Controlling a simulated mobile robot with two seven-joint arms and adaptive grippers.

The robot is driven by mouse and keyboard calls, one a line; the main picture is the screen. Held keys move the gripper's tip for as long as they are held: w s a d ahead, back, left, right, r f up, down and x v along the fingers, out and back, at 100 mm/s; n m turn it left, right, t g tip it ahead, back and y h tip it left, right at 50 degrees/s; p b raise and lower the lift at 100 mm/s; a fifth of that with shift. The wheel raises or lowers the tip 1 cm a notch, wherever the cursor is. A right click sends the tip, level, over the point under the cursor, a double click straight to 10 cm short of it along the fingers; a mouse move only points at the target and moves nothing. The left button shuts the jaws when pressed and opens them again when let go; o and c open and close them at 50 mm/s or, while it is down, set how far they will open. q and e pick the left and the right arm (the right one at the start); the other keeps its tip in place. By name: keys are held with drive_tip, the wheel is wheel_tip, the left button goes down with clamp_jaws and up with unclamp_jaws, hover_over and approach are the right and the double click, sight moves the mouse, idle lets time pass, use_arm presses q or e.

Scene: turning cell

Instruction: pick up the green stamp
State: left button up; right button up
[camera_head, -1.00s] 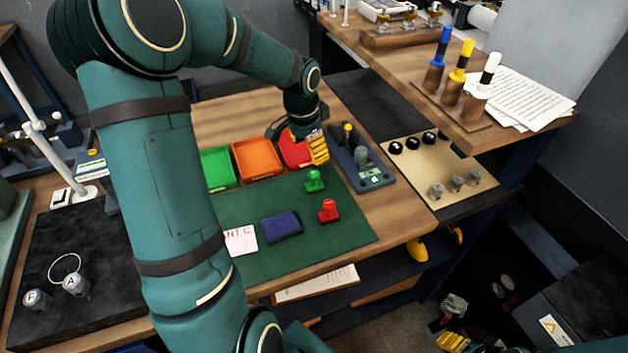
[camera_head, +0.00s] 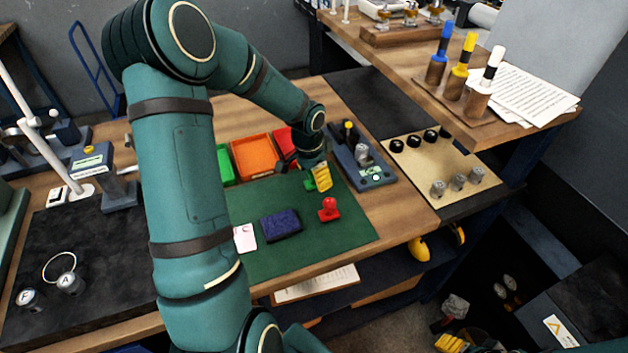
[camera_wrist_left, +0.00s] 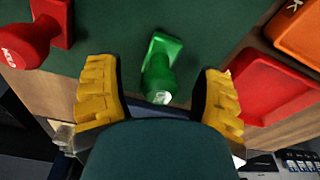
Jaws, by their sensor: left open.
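The green stamp (camera_wrist_left: 159,72) stands on the green mat (camera_head: 345,231). In the left wrist view it lies between the two yellow fingers of my open left gripper (camera_wrist_left: 160,92), with space on both sides. In the head view the gripper (camera_head: 318,180) hides most of the stamp, and only a bit of green (camera_head: 309,184) shows beside the fingers. The red stamp (camera_head: 329,210) stands on the mat nearby; it also shows in the left wrist view (camera_wrist_left: 28,45). My right gripper (camera_head: 452,343) is at the bottom edge, mostly cut off.
A dark blue ink pad (camera_head: 281,225) lies on the mat. Green, orange (camera_head: 257,157) and red trays line its far side. A grey-blue fixture (camera_head: 373,176) stands right of the mat. The mat's front right part is clear.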

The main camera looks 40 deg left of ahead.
use_arm(q)
clamp_jaws()
wheel_tip(320, 180, up, 10)
drive_tip(key=shift+r+p, duration=0.1)
drive_tip(key=shift+p, duration=0.65)
